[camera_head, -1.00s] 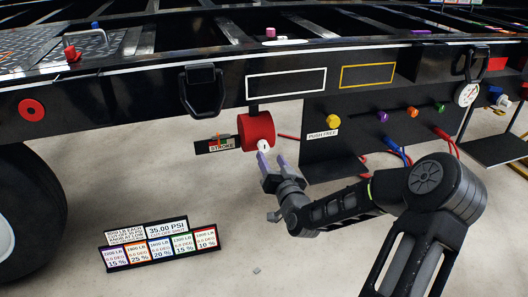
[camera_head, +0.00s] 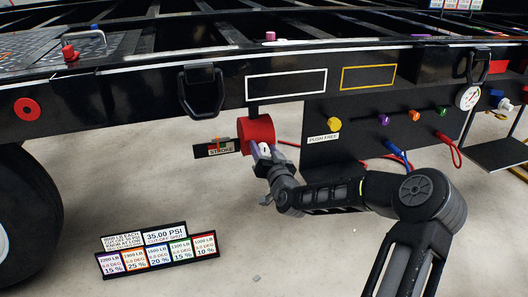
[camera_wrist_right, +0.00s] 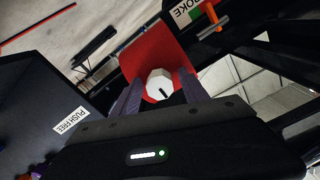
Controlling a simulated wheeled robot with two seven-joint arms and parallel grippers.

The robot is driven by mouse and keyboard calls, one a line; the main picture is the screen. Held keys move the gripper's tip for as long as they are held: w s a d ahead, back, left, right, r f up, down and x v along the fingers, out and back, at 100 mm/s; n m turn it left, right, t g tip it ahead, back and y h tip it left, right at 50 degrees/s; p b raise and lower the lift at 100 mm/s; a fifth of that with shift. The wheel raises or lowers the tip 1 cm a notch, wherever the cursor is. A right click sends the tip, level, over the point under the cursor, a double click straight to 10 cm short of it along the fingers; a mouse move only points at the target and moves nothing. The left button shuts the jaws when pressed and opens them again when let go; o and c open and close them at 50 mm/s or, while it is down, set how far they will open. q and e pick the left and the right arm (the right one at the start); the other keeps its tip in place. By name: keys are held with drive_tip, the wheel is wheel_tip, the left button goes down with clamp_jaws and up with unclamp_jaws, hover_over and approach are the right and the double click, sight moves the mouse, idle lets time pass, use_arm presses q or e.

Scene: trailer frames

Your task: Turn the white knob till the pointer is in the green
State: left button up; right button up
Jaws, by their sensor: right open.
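The white knob (camera_head: 264,149) sits on the front of the red cylinder (camera_head: 257,128) under the trailer frame. In the right wrist view the white knob (camera_wrist_right: 159,84) shows a dark line on its face and lies between the fingers, with the red cylinder (camera_wrist_right: 150,55) behind it. My right gripper (camera_head: 264,152) is open with one finger on each side of the knob. I cannot tell if the fingers touch it. The stroke plate (camera_head: 220,148) with a small green patch and an orange pointer (camera_wrist_right: 212,27) is beside the cylinder. My left gripper is not in view.
A black panel (camera_head: 350,150) with a yellow knob (camera_head: 334,124), a "push free" label and several coloured knobs is right of the cylinder. A round gauge (camera_head: 468,97) hangs farther right. A sign board (camera_head: 160,250) stands on the floor. A tyre (camera_head: 25,215) is at left.

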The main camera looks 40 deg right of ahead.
clamp_jaws()
idle(0.5)
